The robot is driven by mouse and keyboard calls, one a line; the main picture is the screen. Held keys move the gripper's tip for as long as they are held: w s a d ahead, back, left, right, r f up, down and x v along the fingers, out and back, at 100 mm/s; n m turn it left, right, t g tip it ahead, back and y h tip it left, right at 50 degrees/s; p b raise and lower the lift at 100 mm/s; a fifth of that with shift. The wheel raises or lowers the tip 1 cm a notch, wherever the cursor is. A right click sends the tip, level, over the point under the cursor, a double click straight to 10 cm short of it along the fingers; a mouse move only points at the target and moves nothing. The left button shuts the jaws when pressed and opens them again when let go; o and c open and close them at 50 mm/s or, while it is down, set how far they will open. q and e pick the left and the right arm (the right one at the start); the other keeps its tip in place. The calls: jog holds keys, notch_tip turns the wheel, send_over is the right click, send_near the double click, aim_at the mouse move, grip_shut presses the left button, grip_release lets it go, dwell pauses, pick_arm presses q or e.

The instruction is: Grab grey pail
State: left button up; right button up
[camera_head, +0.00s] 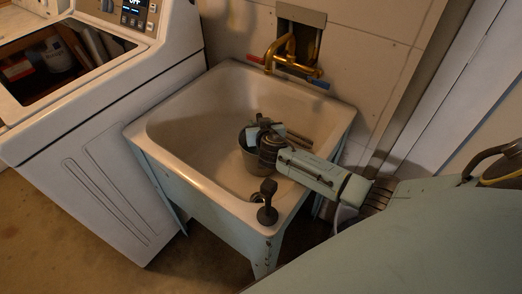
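The grey pail (258,172) stands in the basin of the utility sink (185,129), toward its right side. Its lower front wall shows, and its upper part is largely covered by my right gripper. My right arm comes in from the right over the sink's rim. My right gripper (257,133) is at the pail's top, its far end over the mouth or rim. The fingertips are small and dark here, so I cannot tell whether they are open or closed on the rim. My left gripper is not in view.
A brass faucet (293,62) with red and blue handles is on the back wall. A dark plunger-like object (267,203) stands on the sink's front right corner. A white washing machine (106,140) adjoins the left side. The basin's left half is clear.

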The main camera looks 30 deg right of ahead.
grip_shut()
dwell(0.3)
dwell(1.1)
jog(key=shift+w+r, duration=0.1)
jog(key=shift+r, duration=0.05)
